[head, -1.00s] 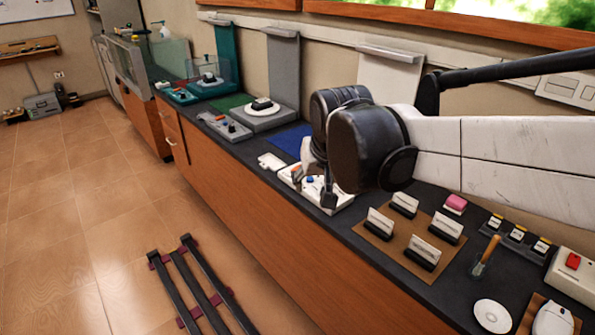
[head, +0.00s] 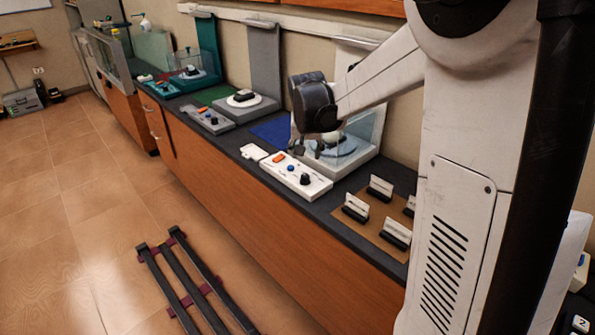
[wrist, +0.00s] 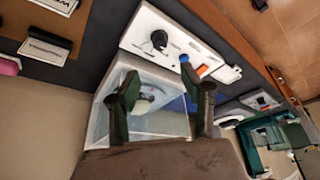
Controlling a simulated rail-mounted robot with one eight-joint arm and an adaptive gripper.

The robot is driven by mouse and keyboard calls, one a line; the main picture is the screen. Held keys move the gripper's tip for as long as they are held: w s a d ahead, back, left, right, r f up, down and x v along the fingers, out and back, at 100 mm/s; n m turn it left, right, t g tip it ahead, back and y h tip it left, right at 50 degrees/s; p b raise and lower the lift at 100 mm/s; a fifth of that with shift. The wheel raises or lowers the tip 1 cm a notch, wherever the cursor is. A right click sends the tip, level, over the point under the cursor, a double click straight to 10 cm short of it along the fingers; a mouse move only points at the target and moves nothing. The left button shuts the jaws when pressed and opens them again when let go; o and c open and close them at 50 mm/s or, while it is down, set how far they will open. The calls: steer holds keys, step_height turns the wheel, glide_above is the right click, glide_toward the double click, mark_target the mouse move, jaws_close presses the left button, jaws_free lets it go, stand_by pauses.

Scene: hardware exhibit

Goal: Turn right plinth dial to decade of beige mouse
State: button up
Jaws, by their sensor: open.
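The right plinth's white control panel (head: 300,183) lies along the counter's front edge. It carries a black dial (head: 305,179), a blue button (head: 291,168) and an orange switch (head: 279,158). The dial also shows in the wrist view (wrist: 159,40); its setting is too small to read. Behind the panel is a clear display case (head: 360,140) with a round turntable, partly hidden by my gripper (head: 319,151). A small object inside is unclear. My gripper is open and empty, its fingers apart in the wrist view (wrist: 165,98), near the case and away from the dial.
Several black holders with white cards stand on a brown mat (head: 372,238) right of the panel. A small white block (head: 254,152) lies left of it. A grey plinth (head: 243,110) and a teal plinth (head: 195,83) stand farther left. My arm hides the right counter.

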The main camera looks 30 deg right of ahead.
mark_target(305, 175)
steer(key=b+x, duration=0.1)
steer(key=x, duration=1.2)
steer(key=shift+w+f, duration=0.15)
jaws_close()
